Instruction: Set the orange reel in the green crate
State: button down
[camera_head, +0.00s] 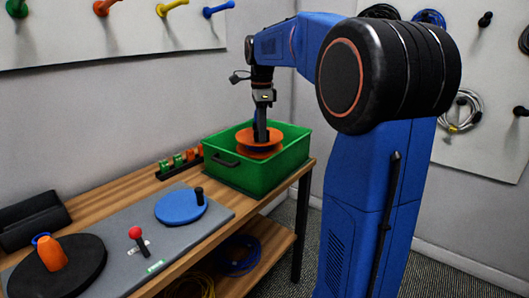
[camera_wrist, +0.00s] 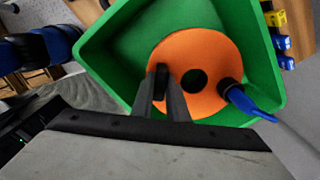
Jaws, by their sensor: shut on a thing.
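The orange reel (camera_head: 247,151) shows two flanges and sits inside the walls of the green crate (camera_head: 284,168), on the far end of the bench. In the wrist view the reel (camera_wrist: 210,48) is a wide orange disc with a dark centre hole, surrounded by the green crate (camera_wrist: 108,32). My gripper (camera_head: 261,138) points straight down and is shut on the reel; its fingers (camera_wrist: 166,92) cover part of the top flange. I cannot tell whether the reel touches the crate floor.
A small rack (camera_head: 180,162) with green and orange pieces stands left of the crate. A black holder (camera_head: 32,218) lies at the far left.

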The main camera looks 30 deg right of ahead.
aim_at(261, 154)
jog(key=shift+f, duration=3.05)
jog(key=c, duration=1.7)
grip_release()
jog(key=shift+f, duration=0.15)
jog(key=shift+c, duration=0.2)
notch_tip(261, 154, up, 12)
jog(key=shift+r, duration=0.15)
jog(key=s+a+f+n+t, duration=0.1)
jog(key=s+a+f+n, duration=0.3)
jog(key=s+f+n, duration=0.3)
jog(key=s+a+f+n+t, duration=0.2)
jog(key=s+a+f+n, duration=0.3)
jog(key=s, duration=0.8)
jog(key=s+a+f+n+t, duration=0.1)
jog(key=s+a+f+n, duration=0.4)
jog(key=s+f+n, duration=0.5)
jog(key=shift+s+a+n+t, duration=0.2)
jog(key=shift+n+t, duration=0.1)
jog(key=shift+t, duration=0.1)
